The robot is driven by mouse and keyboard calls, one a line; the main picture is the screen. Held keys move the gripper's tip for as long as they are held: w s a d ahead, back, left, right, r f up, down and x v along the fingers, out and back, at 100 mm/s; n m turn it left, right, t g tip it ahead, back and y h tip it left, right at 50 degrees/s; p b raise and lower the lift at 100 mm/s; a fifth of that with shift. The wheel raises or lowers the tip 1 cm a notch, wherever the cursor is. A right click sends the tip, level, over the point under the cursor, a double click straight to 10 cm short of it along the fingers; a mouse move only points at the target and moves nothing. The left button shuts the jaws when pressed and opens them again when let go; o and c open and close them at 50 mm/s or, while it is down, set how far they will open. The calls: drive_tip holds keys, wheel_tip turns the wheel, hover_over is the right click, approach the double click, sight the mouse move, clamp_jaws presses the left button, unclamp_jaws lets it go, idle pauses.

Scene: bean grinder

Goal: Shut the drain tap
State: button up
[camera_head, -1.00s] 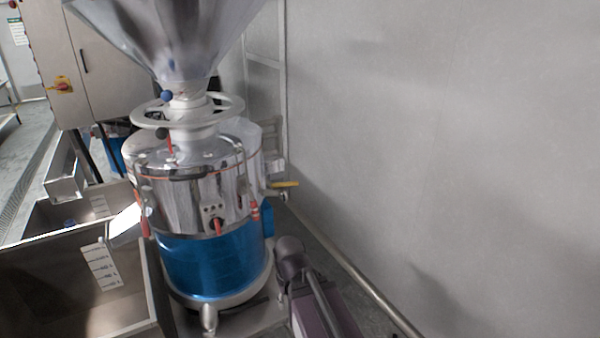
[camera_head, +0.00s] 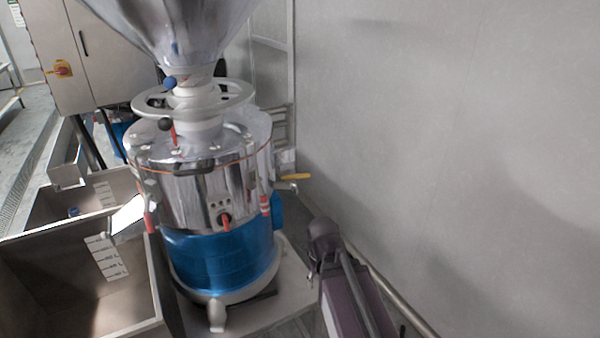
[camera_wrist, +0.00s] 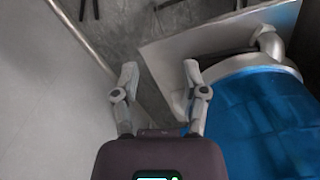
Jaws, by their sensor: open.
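The drain tap's yellow lever (camera_head: 295,177) sticks out to the right from a metal outlet (camera_head: 286,188) on the right side of the bean grinder (camera_head: 215,180). The lever looks roughly level, pointing at the wall. The tap cannot be made out in the wrist view. There, my gripper (camera_wrist: 160,72) is open and empty, its two fingers apart above the floor and the edge of the grinder's base plate. The blue lower drum (camera_wrist: 270,115) is to its right. In the head view my arm is at the lower right, below the tap; the fingers cannot be made out.
A plain grey wall (camera_head: 450,130) stands close on the right, with a pipe (camera_head: 408,312) along its foot. An open steel bin (camera_head: 130,325) is at the left of the grinder. The base plate (camera_head: 300,290) juts out near my arm.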

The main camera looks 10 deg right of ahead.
drive_tip(key=w+r+n+p, duration=0.8)
drive_tip(key=w+r+p, duration=0.6)
drive_tip(key=r+p, duration=0.15)
wheel_tip(320, 180, up, 16)
drive_tip(key=n+p, duration=1)
drive_tip(key=p, duration=0.6)
hover_over(296, 176)
drive_tip(key=d, duration=0.2)
drive_tip(key=shift+w+a+f, duration=0.1)
drive_tip(key=shift+w+f, duration=0.1)
drive_tip(key=shift+f+b, duration=0.15)
drive_tip(key=shift+b, duration=0.25)
wheel_tip(296, 176, down, 14)
drive_tip(key=b, duration=1.3)
drive_tip(key=shift+r+b, duration=0.25)
drive_tip(key=shift+b, duration=0.05)
clamp_jaws()
drive_tip(key=shift+a, duration=0.1)
